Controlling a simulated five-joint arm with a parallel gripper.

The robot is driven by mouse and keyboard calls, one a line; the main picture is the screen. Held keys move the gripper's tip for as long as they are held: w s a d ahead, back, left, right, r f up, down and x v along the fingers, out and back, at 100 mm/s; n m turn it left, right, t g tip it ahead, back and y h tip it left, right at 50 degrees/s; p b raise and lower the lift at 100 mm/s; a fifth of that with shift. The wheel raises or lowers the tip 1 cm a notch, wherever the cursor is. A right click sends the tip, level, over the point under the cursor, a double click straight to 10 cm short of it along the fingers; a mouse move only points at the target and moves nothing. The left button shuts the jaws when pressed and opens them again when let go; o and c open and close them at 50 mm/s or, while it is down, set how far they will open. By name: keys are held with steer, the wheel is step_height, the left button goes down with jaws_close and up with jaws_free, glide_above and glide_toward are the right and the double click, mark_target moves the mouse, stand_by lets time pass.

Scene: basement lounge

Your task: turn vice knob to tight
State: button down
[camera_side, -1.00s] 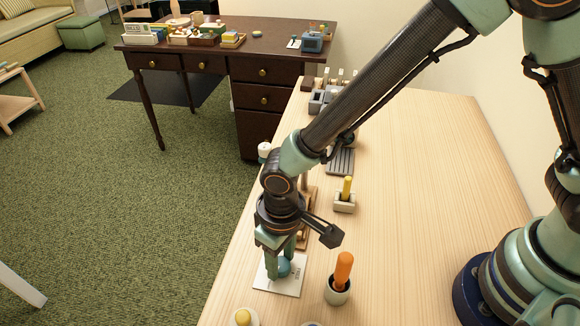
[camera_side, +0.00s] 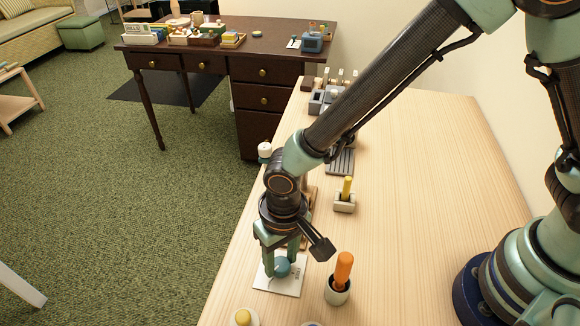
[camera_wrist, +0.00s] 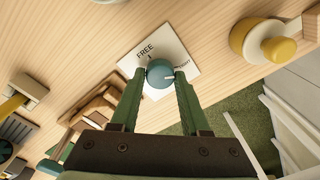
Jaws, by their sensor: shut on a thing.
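The vice knob (camera_wrist: 160,73) is a round teal knob on a white square plate (camera_wrist: 137,60) printed FREE and, partly covered by a finger, TIGHT. A pale mark on the knob's face points right in the wrist view, toward the TIGHT side. My gripper (camera_wrist: 160,75) is shut on the knob, with one green finger on each side. In the side view my gripper (camera_side: 281,262) reaches down over the plate (camera_side: 290,287), and the teal knob (camera_side: 283,267) shows between the fingers.
An orange-handled tool stands in a round cup (camera_side: 338,291) just right of the plate. A yellow peg in a pale block (camera_side: 344,202) stands behind. A yellow-topped round piece (camera_side: 243,318) is at the front.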

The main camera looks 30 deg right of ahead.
mark_target(285, 263)
steer(key=shift+d, duration=0.15)
steer(key=shift+c, duration=1.9)
jaws_free()
step_height(285, 263, up, 12)
steer(key=shift+s+d, duration=0.15)
steer(key=w+d+r+t, duration=0.1)
steer(key=w+d+r, duration=0.1)
steer(key=d+r, duration=0.3)
steer(key=w+d+r+t, duration=0.1)
steer(key=w+d+r, duration=0.1)
steer(key=d, duration=0.5)
steer(key=s+d+r+t, duration=0.1)
steer(key=d+r, duration=0.1)
steer(key=d, duration=0.6)
steer(key=s+d+r+t, duration=0.2)
steer(key=d, duration=0.5)
steer(key=shift+s+d+r+m, duration=0.25)
steer(key=shift+d+m, duration=0.05)
steer(key=shift+d, duration=0.05)
